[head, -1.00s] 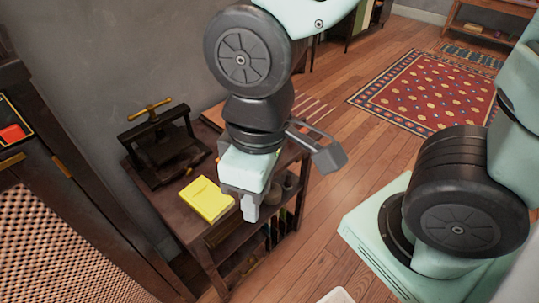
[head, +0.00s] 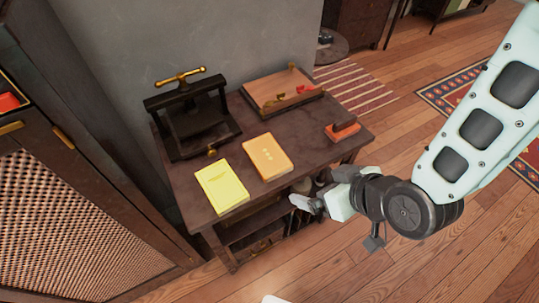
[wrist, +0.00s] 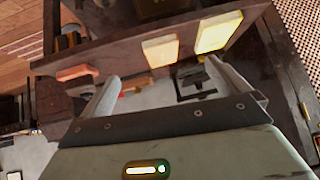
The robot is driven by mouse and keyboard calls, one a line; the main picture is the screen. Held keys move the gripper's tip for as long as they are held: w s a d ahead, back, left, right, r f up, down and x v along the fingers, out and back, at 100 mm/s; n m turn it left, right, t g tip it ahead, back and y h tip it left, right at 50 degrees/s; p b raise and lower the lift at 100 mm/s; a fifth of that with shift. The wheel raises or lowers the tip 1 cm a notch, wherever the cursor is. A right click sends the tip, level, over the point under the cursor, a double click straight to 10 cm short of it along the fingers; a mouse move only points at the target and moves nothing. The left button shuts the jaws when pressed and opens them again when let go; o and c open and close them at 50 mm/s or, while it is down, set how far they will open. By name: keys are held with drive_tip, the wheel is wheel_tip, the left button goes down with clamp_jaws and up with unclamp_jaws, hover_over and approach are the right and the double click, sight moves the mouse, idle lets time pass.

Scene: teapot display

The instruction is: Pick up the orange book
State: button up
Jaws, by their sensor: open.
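The orange book (head: 267,157) lies flat on the dark wooden table (head: 190,185), right of a yellow book (head: 221,187), with a small gap between them. My gripper (head: 306,204) is open and empty, off the table's front edge, to the right of and nearer than the orange book. In the wrist view, my gripper's two fingers (wrist: 162,72) are spread apart with nothing between them. The orange book (wrist: 160,51) shows beyond the fingertips there, and the yellow book (wrist: 217,33) is to its right.
A black press with a brass handle (head: 180,76) stands behind the books. A wooden tray (head: 283,90) sits at the back and a small orange-topped block (head: 343,131) at the right end. Shelves with several items are below the tabletop. A cabinet (head: 70,200) stands at left.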

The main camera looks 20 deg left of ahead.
wheel_tip(320, 180, down, 4)
drive_tip(key=s+t+y, duration=0.2)
drive_tip(key=t, duration=0.1)
drive_tip(key=t+b, duration=0.1)
drive_tip(key=b, duration=0.8)
approach(276, 167)
drive_tip(key=shift+w+a+f+m+y, duration=0.3)
drive_tip(key=shift+w+a+f+y, duration=0.1)
drive_tip(key=shift+w+a+f, duration=0.5)
drive_tip(key=shift+p+x, duration=0.3)
drive_tip(key=shift+x, duration=2.7)
drive_tip(key=shift+t, duration=0.3)
drive_tip(key=c, duration=1)
